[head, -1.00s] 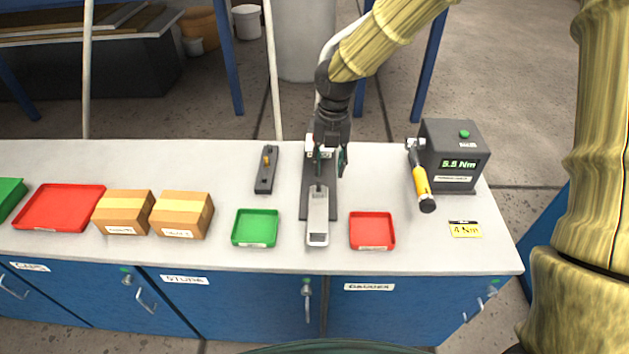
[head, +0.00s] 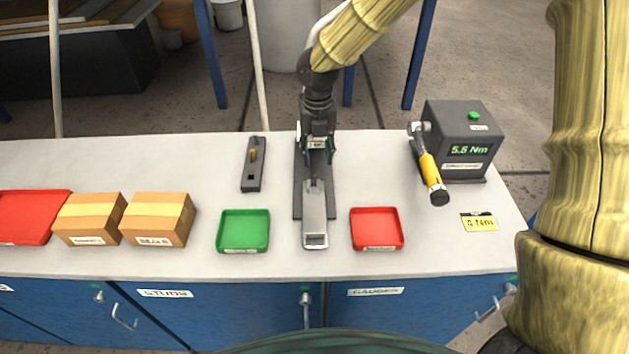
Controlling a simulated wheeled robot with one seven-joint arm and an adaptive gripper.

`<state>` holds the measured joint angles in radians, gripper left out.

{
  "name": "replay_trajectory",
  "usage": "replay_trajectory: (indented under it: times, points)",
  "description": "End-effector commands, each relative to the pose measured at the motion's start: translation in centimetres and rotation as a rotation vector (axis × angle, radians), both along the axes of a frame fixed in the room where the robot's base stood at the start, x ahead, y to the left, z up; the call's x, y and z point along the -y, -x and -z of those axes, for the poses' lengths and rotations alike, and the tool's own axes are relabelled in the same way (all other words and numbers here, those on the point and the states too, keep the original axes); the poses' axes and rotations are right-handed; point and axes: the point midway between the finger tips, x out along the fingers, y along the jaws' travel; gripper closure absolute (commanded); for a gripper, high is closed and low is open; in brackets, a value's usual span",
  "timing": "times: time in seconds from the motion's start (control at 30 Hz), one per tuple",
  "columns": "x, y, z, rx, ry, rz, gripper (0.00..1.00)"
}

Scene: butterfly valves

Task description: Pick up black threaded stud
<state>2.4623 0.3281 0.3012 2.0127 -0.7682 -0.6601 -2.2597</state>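I cannot make out a black threaded stud for certain in the head view. My gripper (head: 317,158) points down over the back part of a dark fixture (head: 299,203) with a grey metal lever-like piece (head: 314,212) at its front. Its dark fingers show at the left and right, but their tips blend into the fixture. I cannot tell whether they hold anything or touch it. A dark narrow block (head: 251,178) with a small brass-coloured piece (head: 253,155) stands to the left of the gripper, apart from it.
A green tray (head: 243,248) and a red tray (head: 377,246) flank the fixture's front. Two cardboard boxes (head: 158,220) and a larger red tray (head: 30,215) are at left. A torque display box (head: 462,135), a yellow-handled wrench (head: 429,172) and a yellow label (head: 479,222) are at right.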

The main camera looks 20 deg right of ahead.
Motion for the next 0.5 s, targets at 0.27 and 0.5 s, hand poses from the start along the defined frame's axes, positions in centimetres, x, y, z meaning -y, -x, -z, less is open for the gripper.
replay_trajectory:
  times: [0.27, 0.5]
  points:
    - [0.0, 0.0, 3.1, -0.001, 0.001, -0.002, 0.61]
    - [0.0, 0.0, 4.0, -0.001, 0.001, 0.001, 0.61]
